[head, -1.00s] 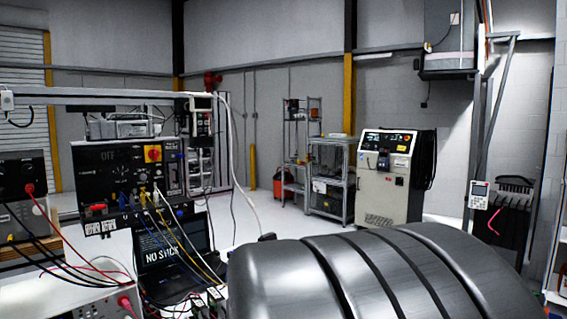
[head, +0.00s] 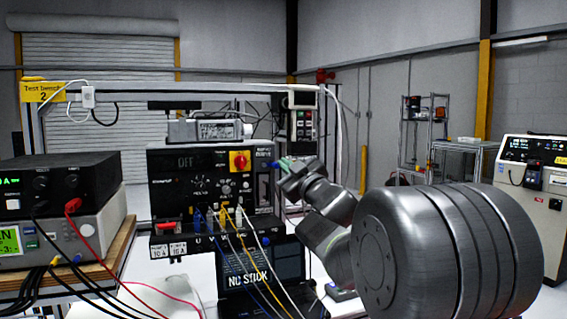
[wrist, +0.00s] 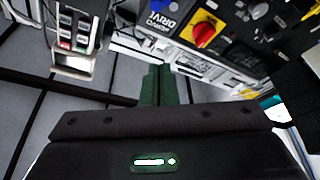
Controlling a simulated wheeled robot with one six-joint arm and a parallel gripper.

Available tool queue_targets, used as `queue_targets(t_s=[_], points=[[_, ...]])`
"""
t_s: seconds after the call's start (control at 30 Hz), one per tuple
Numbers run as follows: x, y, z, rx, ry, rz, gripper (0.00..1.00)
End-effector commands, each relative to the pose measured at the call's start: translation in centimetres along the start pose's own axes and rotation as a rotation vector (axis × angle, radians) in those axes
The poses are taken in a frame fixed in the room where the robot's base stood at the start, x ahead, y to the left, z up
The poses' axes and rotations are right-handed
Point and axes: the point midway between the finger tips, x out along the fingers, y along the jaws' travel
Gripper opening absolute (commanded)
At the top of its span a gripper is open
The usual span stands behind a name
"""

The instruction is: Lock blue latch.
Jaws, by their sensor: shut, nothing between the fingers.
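The black test panel (head: 168,195) stands on the bench, with blue plugs (head: 197,219) on its front ledge. A small blue spot (head: 275,165) lies at the panel's right side, beside my gripper. I cannot tell which blue part is the latch or its position. My gripper (head: 283,162) is at the panel's right edge, right of the red and yellow rotary switch (head: 239,161). Its green fingers (wrist: 157,85) are shut and empty in the wrist view. Contact with the panel cannot be told.
Yellow and white cables (head: 236,240) hang from the ledge over a laptop (head: 262,262). Stacked instruments (head: 60,185) with red and black leads stand at the left. A handheld unit (head: 302,122) hangs on the frame behind my gripper. Open floor lies to the right.

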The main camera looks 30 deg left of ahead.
Motion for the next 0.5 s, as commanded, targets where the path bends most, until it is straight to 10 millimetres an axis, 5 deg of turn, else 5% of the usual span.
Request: queue_targets(t_s=[0.27,0.5], points=[[0.2,0.1,0.1,0.001,-0.003,0.001,0.0],[3.6,0.1,0.0,0.003,-0.004,-0.001,0.0]])
